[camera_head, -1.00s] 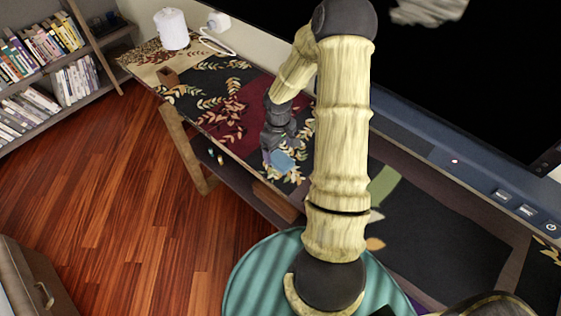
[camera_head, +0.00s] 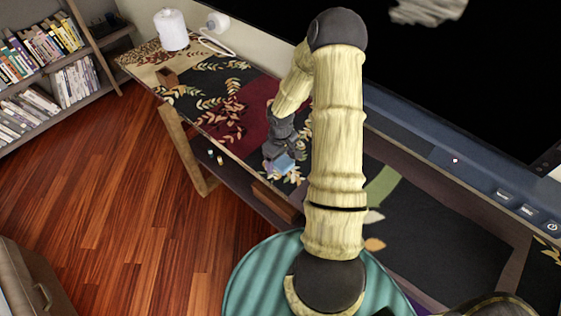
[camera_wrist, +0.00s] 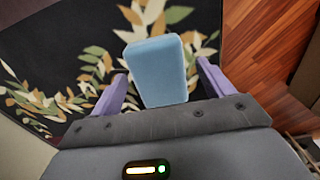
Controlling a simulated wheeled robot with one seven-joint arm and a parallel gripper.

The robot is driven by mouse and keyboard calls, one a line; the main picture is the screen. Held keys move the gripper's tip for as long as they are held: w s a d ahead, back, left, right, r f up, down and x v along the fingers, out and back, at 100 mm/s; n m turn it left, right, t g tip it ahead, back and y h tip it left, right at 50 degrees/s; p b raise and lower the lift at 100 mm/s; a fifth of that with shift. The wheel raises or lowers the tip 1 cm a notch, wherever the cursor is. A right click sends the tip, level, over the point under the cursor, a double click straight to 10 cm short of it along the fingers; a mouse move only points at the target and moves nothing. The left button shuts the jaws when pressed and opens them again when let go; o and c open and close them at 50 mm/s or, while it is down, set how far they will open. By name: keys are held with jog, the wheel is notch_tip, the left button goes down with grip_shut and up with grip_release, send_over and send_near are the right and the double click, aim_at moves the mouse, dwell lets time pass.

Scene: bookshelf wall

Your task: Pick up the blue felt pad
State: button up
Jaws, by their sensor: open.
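The blue felt pad (camera_wrist: 157,72) is a light blue block with rounded edges. In the wrist view it lies between and just ahead of the two purple fingers of my gripper (camera_wrist: 158,92), which are apart with a gap on each side of it. In the head view the pad (camera_head: 284,164) is by the front edge of the patterned table, partly hidden by my gripper (camera_head: 275,163). My gripper is open and points down at the pad. I cannot tell how high the fingertips are above the tabletop.
The leaf-patterned table (camera_head: 205,97) carries a small brown block (camera_head: 167,77), a white cylinder (camera_head: 171,29) and a white object with a loop (camera_head: 218,23) at its far end. A large dark screen (camera_head: 470,80) stands along the right. Open wooden floor (camera_head: 130,200) lies to the left.

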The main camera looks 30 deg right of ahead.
aim_at(280, 159)
jog(key=c, duration=1.1)
jog(key=shift+o, duration=0.2)
notch_tip(280, 159, up, 10)
jog(key=p, duration=0.1)
